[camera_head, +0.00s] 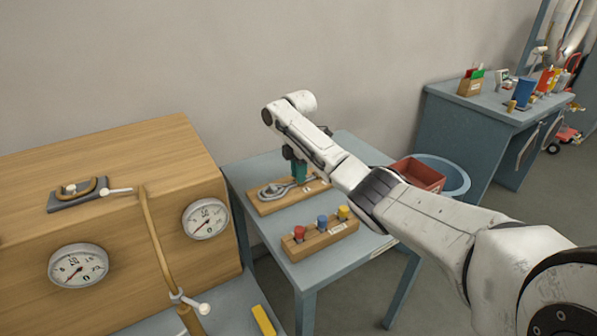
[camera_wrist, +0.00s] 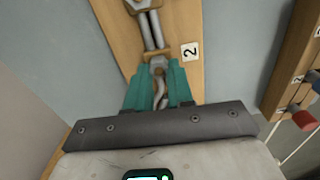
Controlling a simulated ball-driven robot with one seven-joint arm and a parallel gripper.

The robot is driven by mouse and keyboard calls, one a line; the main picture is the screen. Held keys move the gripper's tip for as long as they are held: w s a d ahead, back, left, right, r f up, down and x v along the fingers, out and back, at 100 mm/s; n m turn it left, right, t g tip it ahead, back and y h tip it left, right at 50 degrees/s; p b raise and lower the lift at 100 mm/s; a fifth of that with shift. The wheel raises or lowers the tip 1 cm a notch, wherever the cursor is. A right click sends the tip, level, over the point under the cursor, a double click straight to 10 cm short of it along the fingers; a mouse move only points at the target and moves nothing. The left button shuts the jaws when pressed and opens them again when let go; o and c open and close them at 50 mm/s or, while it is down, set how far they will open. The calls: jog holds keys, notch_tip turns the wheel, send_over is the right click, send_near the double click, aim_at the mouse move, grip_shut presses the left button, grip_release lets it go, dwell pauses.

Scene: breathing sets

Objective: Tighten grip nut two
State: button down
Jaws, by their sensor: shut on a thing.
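A wooden board (camera_head: 287,203) with metal fittings lies on the small blue-grey table. It also fills the middle of the wrist view (camera_wrist: 112,22), where a card marked 2 (camera_wrist: 189,50) sits beside a grey metal nut (camera_wrist: 158,64). Two grey rods run from the nut to a larger metal fitting (camera_wrist: 142,5) at the top. My gripper (camera_head: 299,174) points down at the right part of the board. In the wrist view its teal fingers (camera_wrist: 158,85) are shut around the nut's fitting, hiding part of it.
A wooden rack (camera_head: 319,240) with red, blue and yellow knobs stands in front of the board. A red tray (camera_head: 419,175) and blue bin (camera_head: 457,184) are at the right. A large wooden box with gauges (camera_head: 205,219) stands left.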

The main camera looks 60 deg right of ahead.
jog(key=m+p, duration=0.3)
jog(key=m, duration=0.2)
jog(key=shift+w+r, duration=0.15)
jog(key=m+p, duration=0.2)
jog(key=m, duration=0.3)
jog(key=shift+d, duration=0.15)
jog(key=m, duration=0.5)
jog(key=shift+d+p, duration=0.1)
jog(key=shift+p, duration=0.3)
jog(key=m, duration=0.4)
jog(key=shift+d+m, duration=0.1)
jog(key=shift+m, duration=0.3)
jog(key=m, duration=0.5)
jog(key=shift+d, duration=0.1)
jog(key=m, duration=0.5)
jog(key=shift+s, duration=0.2)
jog(key=m, duration=0.4)
jog(key=shift+s+m+b, duration=0.1)
jog(key=shift+m+b, duration=0.2)
jog(key=shift+b, duration=0.05)
jog(key=m, duration=0.4)
jog(key=shift+s+m+b, duration=0.1)
jog(key=shift+m+b, duration=0.2)
jog(key=shift+m, duration=0.1)
